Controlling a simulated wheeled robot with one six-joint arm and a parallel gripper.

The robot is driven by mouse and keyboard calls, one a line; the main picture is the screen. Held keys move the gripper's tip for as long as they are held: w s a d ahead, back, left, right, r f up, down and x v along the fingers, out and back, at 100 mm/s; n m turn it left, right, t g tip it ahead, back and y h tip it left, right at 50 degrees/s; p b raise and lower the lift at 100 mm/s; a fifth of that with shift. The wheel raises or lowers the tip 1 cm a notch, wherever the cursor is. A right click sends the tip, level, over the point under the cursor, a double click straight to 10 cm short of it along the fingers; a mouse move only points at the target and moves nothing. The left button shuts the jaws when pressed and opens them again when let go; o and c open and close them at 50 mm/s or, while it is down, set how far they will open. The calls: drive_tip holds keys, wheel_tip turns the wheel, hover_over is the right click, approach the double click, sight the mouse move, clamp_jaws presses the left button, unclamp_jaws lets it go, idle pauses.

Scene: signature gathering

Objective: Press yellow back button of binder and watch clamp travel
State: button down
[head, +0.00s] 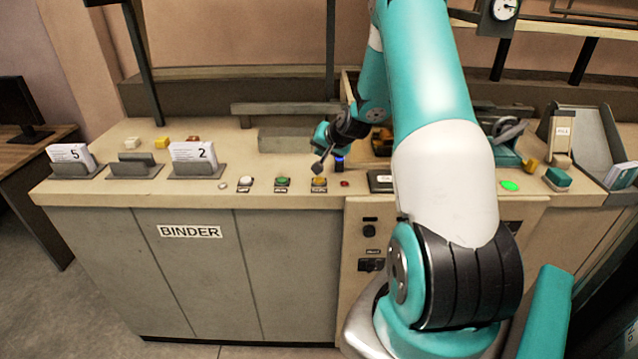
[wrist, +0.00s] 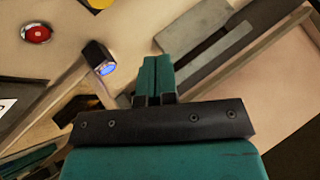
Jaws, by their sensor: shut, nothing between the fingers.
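The yellow button (head: 319,181) sits on the front strip of the binder (head: 190,270), right of the green button. In the wrist view only part of the yellow button (wrist: 98,3) shows at the top edge. My gripper (head: 320,134) is over the binder top, behind and above the yellow button and apart from it. Its teal fingers are together and empty in the wrist view (wrist: 155,75). A grey block (head: 285,140), possibly the clamp, lies behind and left of my gripper, under a long bar (head: 285,108).
A white button (head: 245,182), a green button (head: 282,181) and a red button (head: 345,184) share the front strip. A dark post with a blue light (wrist: 103,67) stands close to my gripper. Card holders (head: 200,168) stand at the left. A long rail (wrist: 230,65) crosses the wrist view.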

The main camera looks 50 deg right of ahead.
sight(321, 179)
wheel_tip(321, 179, down, 6)
drive_tip(key=b, duration=0.3)
drive_tip(key=shift+b, duration=0.35)
drive_tip(key=shift+f, duration=0.1)
idle(1.5)
drive_tip(key=shift+f+b, duration=0.4)
drive_tip(key=shift+b, duration=0.05)
